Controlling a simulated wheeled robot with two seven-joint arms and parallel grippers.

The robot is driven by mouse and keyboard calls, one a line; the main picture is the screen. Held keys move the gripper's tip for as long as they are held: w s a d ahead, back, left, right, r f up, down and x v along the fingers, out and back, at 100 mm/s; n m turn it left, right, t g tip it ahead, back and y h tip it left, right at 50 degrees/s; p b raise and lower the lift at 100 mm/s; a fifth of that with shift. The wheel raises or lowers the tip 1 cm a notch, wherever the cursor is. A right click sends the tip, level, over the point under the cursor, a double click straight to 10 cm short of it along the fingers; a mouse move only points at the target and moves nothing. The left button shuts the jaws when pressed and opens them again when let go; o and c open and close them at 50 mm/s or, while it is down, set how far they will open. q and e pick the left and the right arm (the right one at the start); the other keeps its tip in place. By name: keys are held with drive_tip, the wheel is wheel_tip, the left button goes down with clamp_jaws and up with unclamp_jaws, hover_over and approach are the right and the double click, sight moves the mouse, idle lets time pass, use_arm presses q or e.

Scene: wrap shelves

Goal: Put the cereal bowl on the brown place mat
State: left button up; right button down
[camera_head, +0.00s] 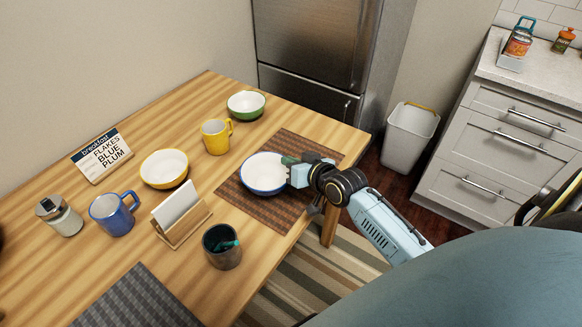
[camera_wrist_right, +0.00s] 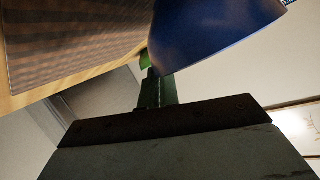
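A white bowl with a blue outside (camera_head: 264,173) is over the brown place mat (camera_head: 262,211) at the table's right edge. My right gripper (camera_head: 291,164) is shut on the bowl's right rim. In the right wrist view the bowl's blue outside (camera_wrist_right: 205,35) is against the gripper finger (camera_wrist_right: 158,88), with the brown mat (camera_wrist_right: 70,35) to its left. I cannot tell whether the bowl touches the mat. A yellow bowl (camera_head: 164,169) and a green bowl (camera_head: 246,105) stand elsewhere on the table. A card (camera_head: 103,156) reads "breakfast FLAKES BLUE PLUM". My left gripper is not in view.
A yellow mug (camera_head: 216,137), a blue mug (camera_head: 113,214), a jar (camera_head: 59,216), a napkin holder (camera_head: 181,214) and a dark cup (camera_head: 221,247) stand left of the brown mat. A grey mat (camera_head: 136,302) lies at the front. A bin (camera_head: 409,138) stands beyond the table.

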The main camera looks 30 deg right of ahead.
drive_tip(key=shift+f, duration=0.6)
drive_tip(key=shift+r, duration=0.1)
drive_tip(key=c, duration=1.6)
unclamp_jaws()
drive_tip(key=shift+c, duration=0.2)
